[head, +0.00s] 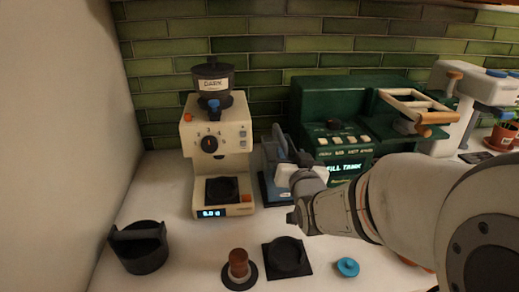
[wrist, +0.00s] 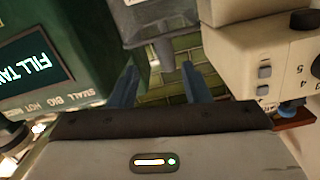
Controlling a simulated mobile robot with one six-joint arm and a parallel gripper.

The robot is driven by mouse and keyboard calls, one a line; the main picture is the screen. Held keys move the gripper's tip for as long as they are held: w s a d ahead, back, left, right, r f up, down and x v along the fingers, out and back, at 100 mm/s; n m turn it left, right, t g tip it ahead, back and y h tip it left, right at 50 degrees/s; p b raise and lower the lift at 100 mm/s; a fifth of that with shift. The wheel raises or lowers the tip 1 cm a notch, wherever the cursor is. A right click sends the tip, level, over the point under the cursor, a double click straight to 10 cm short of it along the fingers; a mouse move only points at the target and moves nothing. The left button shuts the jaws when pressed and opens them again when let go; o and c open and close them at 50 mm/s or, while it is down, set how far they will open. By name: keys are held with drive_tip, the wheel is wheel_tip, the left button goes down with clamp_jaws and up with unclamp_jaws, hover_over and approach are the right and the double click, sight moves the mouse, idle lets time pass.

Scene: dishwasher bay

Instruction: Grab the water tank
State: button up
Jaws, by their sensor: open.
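The water tank (head: 269,153) looks like a grey-blue, partly see-through container. It stands between the cream grinder (head: 216,140) and the green coffee machine (head: 335,120), partly hidden behind my gripper (head: 289,150). In the wrist view, a grey container that looks like the tank (wrist: 160,18) is at the top, beyond my fingertips. My gripper (wrist: 158,80) is open, its two blue fingers apart, with green tiles showing between them. I see nothing held. The machine's screen (head: 343,167) reads "FILL TANK".
The grinder and coffee machine flank my gripper closely. On the counter lie a black knock box (head: 140,250), a wood-handled tamper (head: 239,268), a black mat (head: 287,258) and a blue lid-like disc (head: 347,267). A white machine (head: 465,100) stands at right. The front left counter has some free room.

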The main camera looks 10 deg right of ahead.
sight(282, 136)
drive_tip(key=shift+t, duration=0.3)
drive_tip(key=w, duration=0.2)
drive_tip(key=w+p, duration=0.1)
drive_tip(key=w, duration=0.1)
drive_tip(key=w+a+p, duration=0.1)
drive_tip(key=w, duration=0.1)
drive_tip(key=shift+w+r, duration=0.3)
drive_tip(key=shift+w, duration=0.05)
drive_tip(key=shift+w+p, duration=0.35)
drive_tip(key=shift+w, duration=0.3)
clamp_jaws()
idle(0.5)
drive_tip(key=shift+r, duration=0.1)
